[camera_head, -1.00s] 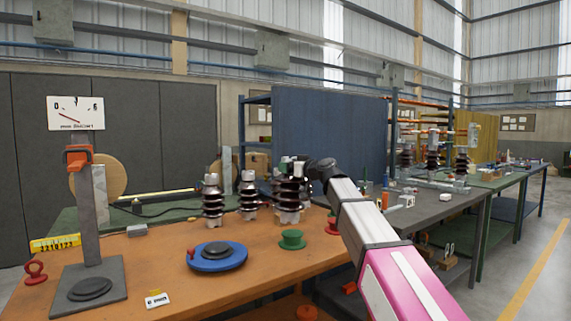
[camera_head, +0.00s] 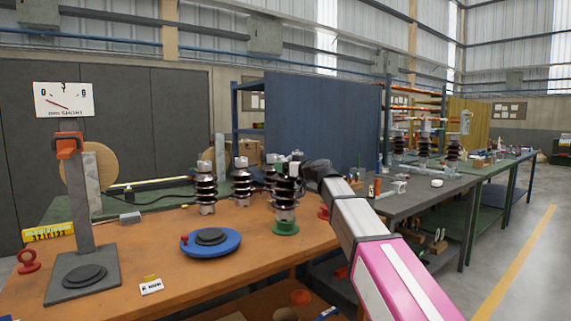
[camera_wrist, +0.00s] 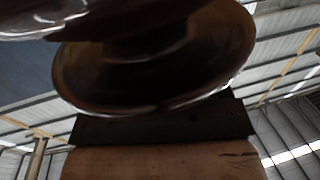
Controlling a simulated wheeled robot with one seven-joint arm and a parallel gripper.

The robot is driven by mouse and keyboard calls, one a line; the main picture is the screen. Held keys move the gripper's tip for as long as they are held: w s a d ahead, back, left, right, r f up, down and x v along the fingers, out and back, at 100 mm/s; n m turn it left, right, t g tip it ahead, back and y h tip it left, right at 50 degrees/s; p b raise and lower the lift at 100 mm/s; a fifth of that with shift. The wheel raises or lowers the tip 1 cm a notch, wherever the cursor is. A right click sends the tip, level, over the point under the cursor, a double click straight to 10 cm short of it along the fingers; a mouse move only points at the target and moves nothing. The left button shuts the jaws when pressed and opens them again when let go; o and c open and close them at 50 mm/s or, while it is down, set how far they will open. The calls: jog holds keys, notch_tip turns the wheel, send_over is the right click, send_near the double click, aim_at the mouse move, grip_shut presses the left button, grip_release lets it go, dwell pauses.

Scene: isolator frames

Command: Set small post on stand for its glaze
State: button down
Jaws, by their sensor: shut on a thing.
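A dark brown ribbed post (camera_head: 286,192) is upright in my gripper (camera_head: 298,168), which is shut on it near its top. The post is directly above the green stand (camera_head: 285,229) in the head view. Its foot appears to meet the stand, but I cannot tell whether it touches. In the wrist view the post's glossy brown sheds (camera_wrist: 150,65) fill the upper middle, close and blurred. Two similar posts (camera_head: 205,188) (camera_head: 242,183) stand to the left on the orange bench. Another is partly hidden behind the held one.
A blue turntable (camera_head: 228,243) lies left of the green stand. A red stand (camera_head: 323,213) is just right of it, partly hidden by my arm. A grey gauge stand (camera_head: 80,275) with a dial is at the far left.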

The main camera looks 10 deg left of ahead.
jog(key=shift+r, duration=0.1)
jog(key=shift+c, duration=0.6)
grip_release()
jog(key=v, duration=1.2)
